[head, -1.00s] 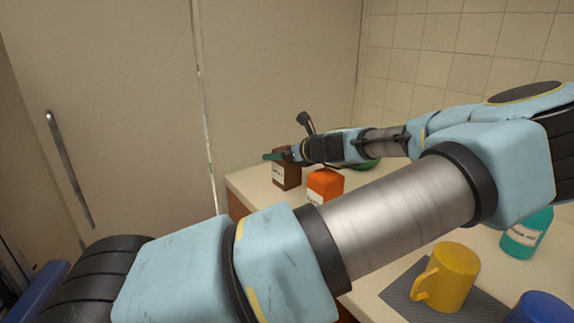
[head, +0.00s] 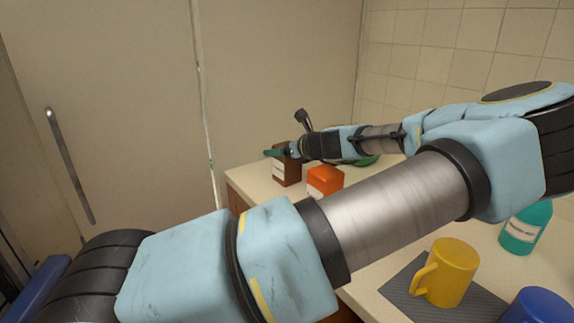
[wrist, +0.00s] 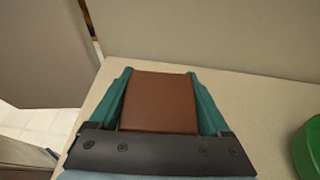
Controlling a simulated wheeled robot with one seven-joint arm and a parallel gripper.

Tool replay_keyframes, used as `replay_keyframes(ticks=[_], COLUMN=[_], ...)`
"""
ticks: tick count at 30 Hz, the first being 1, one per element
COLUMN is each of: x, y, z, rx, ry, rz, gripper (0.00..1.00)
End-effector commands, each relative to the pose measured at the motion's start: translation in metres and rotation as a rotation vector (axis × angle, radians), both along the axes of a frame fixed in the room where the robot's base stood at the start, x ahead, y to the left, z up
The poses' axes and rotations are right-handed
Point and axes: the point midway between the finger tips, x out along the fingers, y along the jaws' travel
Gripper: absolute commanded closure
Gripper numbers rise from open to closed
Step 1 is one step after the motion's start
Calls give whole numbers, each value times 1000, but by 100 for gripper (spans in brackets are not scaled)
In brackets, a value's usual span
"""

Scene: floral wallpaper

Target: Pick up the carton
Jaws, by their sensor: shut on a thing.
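The brown carton (head: 287,171), with a pale label, stands upright on the far left end of the counter. My gripper (head: 278,153) reaches it from the right, with its teal fingers at the carton's upper part. In the wrist view, the carton's brown top (wrist: 160,100) fills the gap between the two teal fingers of my gripper (wrist: 159,74), one on each side. My gripper is shut on the carton. In the head view, my gripper partly covers its top. I cannot see any clear gap under it.
An orange-red box (head: 324,181) stands just right of the carton. A green bowl-like thing (wrist: 309,148) is right of my gripper. A yellow mug (head: 452,274) on a grey mat (head: 398,287), a teal bottle (head: 520,235) and a blue object (head: 540,308) stand nearer. The wall is close behind.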

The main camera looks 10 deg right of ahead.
Motion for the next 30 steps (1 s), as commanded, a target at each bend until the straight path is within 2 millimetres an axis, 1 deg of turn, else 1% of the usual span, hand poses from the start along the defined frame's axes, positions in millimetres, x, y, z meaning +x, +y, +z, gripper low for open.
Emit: replay_keyframes(ticks=[1,6,13,17,22,30], x=[0,0,0,0,0,0], y=[0,0,0,0,-1,0], z=[0,1,1,7,27,76], rx=[0,0,0,-3,-6,-5], ry=[0,-1,-1,-1,-2,-1], rz=[0,0,0,0,-1,-1], gripper=[79,96,96,96,96,96])
